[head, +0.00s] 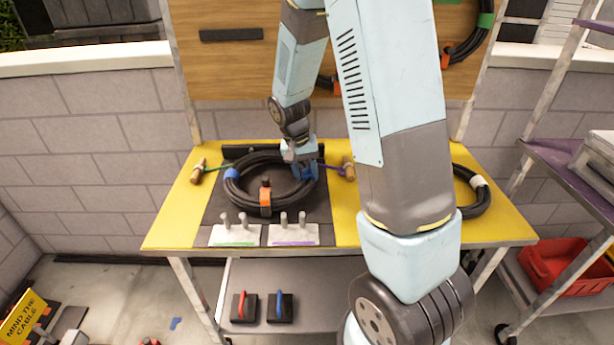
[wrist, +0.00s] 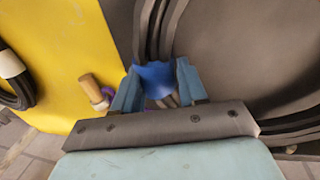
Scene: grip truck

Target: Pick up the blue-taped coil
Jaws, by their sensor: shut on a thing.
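The blue-taped coil (head: 240,196) is a black cable ring lying on a dark mat on the yellow table. It has blue tape (head: 232,174) on its left side and an orange tag (head: 265,196) at its front. My gripper (head: 304,172) reaches down onto the ring's right side. In the wrist view, the two blue fingers of my gripper (wrist: 158,84) are shut on a blue-taped part (wrist: 156,72) of the coil. The palm hides part of the grip. The coil looks still flat on the mat.
A white-taped coil (head: 477,183) lies on the table's right side. Wooden-handled pieces (head: 198,173) flank the mat. Two pale plates with knobs (head: 235,235) stand at the front edge. Another coil hangs on the wooden board (head: 240,65) behind. A shelved rack (head: 580,180) stands right.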

